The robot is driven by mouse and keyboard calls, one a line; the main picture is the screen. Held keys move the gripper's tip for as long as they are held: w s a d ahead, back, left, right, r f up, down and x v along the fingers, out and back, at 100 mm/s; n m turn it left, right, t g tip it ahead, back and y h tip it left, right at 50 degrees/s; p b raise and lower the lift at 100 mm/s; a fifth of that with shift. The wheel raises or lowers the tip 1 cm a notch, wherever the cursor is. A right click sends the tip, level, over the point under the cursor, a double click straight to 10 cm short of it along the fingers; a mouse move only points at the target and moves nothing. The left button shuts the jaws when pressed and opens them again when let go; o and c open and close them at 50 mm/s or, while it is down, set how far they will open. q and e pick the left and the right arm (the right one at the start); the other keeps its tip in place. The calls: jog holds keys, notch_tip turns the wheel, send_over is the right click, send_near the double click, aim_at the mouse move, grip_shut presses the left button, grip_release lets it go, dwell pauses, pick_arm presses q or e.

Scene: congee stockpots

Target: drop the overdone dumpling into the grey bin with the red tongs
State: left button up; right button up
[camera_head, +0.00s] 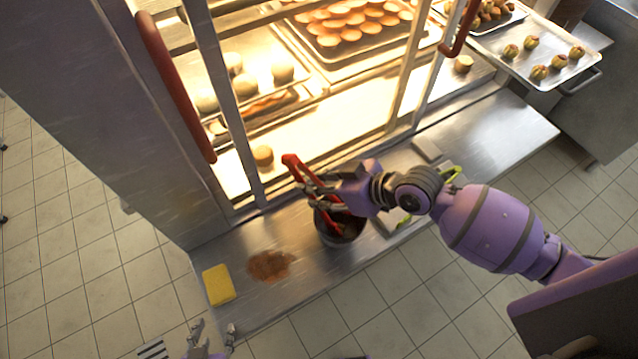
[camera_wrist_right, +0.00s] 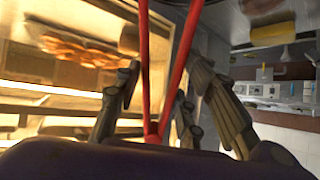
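My right gripper (camera_head: 322,188) is shut on the red tongs (camera_head: 290,160), above the work surface in front of the lit cabinet. In the right wrist view the tongs' two red arms (camera_wrist_right: 146,60) rise from a joint between my fingers (camera_wrist_right: 155,105). The dark grey bin (camera_head: 328,238) stands on the steel counter just under my right gripper, which partly covers its mouth. Something brownish shows inside it, too covered to name. I cannot pick out the overdone dumpling. My left gripper (camera_head: 212,335) is at the bottom edge, fingers apart and seemingly empty.
The lit cabinet holds trays of buns (camera_head: 350,35) and a lone round bun (camera_head: 263,155). Red door handles (camera_head: 178,90) stick out. On the steel counter (camera_head: 480,145) are a yellow sponge (camera_head: 218,285) and a brown spill (camera_head: 270,265). A tray of dumplings (camera_head: 550,55) stands upper right.

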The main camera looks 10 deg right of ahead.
dwell(0.3)
pick_arm(q)
jog(key=shift+r, duration=0.1)
pick_arm(e)
jog(key=shift+r, duration=0.3)
notch_tip(320, 180, up, 9)
jog(key=p, duration=0.5)
jog(key=shift+r+p, duration=0.2)
jog(key=shift+p, duration=0.1)
pick_arm(q)
jog(key=w+r+t, duration=0.2)
jog(key=w+r, duration=0.5)
jog(key=r, duration=0.3)
jog(key=shift+w, duration=0.2)
pick_arm(e)
jog(key=shift+o, duration=0.3)
pick_arm(q)
jog(key=shift+f, duration=0.1)
pick_arm(e)
jog(key=shift+c, duration=0.4)
